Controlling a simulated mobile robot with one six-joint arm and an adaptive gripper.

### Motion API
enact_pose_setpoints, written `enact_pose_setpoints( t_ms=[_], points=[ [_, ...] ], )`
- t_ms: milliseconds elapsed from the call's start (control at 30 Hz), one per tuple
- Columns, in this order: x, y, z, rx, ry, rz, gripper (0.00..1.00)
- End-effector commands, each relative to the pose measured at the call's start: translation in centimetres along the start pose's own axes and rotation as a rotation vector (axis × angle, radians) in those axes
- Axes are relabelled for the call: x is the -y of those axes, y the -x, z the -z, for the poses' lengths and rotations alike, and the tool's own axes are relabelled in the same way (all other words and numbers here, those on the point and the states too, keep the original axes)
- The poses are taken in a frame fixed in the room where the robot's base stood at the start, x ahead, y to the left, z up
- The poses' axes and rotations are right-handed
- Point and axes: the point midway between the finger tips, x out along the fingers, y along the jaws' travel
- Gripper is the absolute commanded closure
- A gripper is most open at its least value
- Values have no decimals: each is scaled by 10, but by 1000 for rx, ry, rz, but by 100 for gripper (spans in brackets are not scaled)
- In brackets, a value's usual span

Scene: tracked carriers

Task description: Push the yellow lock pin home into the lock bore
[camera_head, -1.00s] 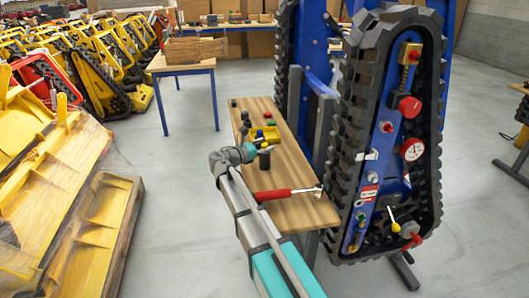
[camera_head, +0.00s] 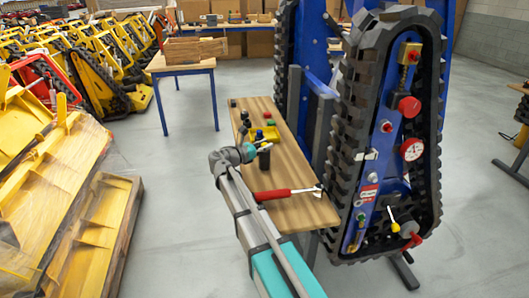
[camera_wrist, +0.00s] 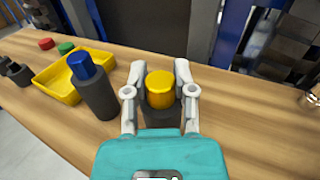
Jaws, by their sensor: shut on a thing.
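The yellow lock pin (camera_wrist: 160,88) shows as a yellow round top above a dark grey cylindrical holder (camera_wrist: 160,120) on the wooden bench. My gripper (camera_wrist: 160,92) is shut on the pin, with one pale finger on each side of it. The pin looks upright; its lower part is hidden in or behind the holder. In the head view my gripper (camera_head: 265,148) is over the bench, at the dark holder (camera_head: 264,160). The tracked carrier (camera_head: 345,130) stands upright to the right, apart from my gripper. I cannot tell which opening on it is the lock bore.
A blue-topped dark cylinder (camera_wrist: 93,85) stands close left of my gripper, beside a yellow tray (camera_wrist: 60,88). Green and red pieces lie behind the tray. A red-handled tool (camera_head: 285,193) lies on the bench's (camera_head: 312,212) front part. The bench right of my gripper is mostly clear.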

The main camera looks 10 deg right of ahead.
Motion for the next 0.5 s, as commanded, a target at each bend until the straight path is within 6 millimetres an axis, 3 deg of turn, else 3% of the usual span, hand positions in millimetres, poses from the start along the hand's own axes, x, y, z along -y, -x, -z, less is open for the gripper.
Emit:
enact_pose_setpoints(
  t_ms=[500],
  points=[
    [0,0,-8,0,0,0,100]
  ],
)
